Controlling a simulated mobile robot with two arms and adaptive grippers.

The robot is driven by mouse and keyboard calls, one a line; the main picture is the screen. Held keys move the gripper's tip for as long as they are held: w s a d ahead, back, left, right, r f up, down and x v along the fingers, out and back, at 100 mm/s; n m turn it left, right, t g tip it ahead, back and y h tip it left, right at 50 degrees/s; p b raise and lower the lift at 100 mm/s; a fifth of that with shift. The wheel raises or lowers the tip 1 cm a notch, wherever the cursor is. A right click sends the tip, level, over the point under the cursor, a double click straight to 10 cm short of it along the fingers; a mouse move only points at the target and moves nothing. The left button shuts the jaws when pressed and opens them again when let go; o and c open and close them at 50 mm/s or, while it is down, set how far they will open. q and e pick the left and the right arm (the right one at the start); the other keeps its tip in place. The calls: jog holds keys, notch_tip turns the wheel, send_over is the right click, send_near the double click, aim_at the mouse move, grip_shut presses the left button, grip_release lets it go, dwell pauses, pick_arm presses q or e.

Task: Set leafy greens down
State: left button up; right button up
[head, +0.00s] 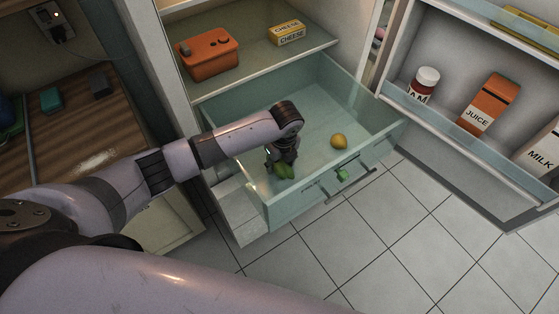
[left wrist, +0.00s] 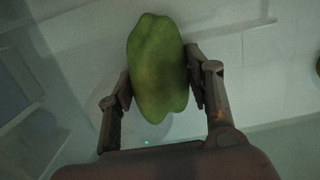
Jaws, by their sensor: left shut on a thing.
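The leafy greens (left wrist: 158,72) are a green, lumpy, oblong bundle between the two fingers of my left gripper (left wrist: 160,88) in the left wrist view. The gripper is shut on them. Whether the greens touch the drawer floor I cannot tell. My right gripper is not in view.
A yellow round fruit (head: 339,141) lies in the drawer to the right. An orange box (head: 207,54) and a cheese box (head: 286,33) stand on the shelf above. The open fridge door holds jam (head: 424,84), juice (head: 489,103) and milk (head: 545,150). Drawer walls surround my gripper.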

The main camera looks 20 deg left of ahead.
aim_at(282, 166)
pick_arm(q)
jog(key=shift+f, duration=0.1)
jog(key=o, duration=1.2)
notch_tip(282, 166, up, 12)
jog(key=d, duration=0.1)
jog(key=shift+s+b, duration=0.3)
jog(key=shift+s, duration=0.15)
